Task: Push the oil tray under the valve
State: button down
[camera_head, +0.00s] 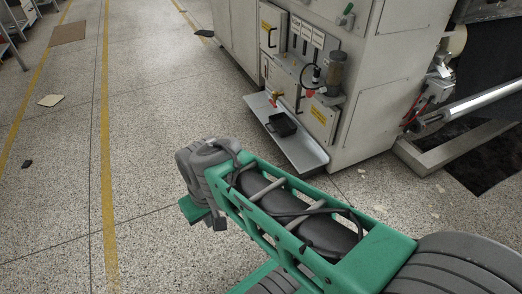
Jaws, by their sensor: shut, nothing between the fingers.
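The oil tray (281,125), a small black open tray, sits on a grey metal shelf (303,150) that juts from the front of a machine. A valve (274,97) with a yellowish body and a red part shows just above the shelf, slightly left of and behind the tray. I cannot tell whether the tray lies directly beneath its outlet. My gripper (219,222) points down at the end of my green arm, over the floor, left of and nearer than the shelf. It is shut and empty, apart from the tray. My wrist hides part of it.
The machine cabinet (370,85) rises behind the shelf, with a glass-like cylinder (335,72) and a panel (320,115) above it. A metal frame and roller (470,105) stand at right. Open speckled floor (150,130) with yellow lines lies at left.

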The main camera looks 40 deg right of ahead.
aim_at(282, 125)
jog(key=u, duration=0.2)
jog(key=i, duration=2.05)
jog(key=z, duration=1.55)
jog(key=i, duration=0.9)
jog(key=z, duration=1.05)
jog(key=i, duration=0.5)
jog(key=u, duration=0.1)
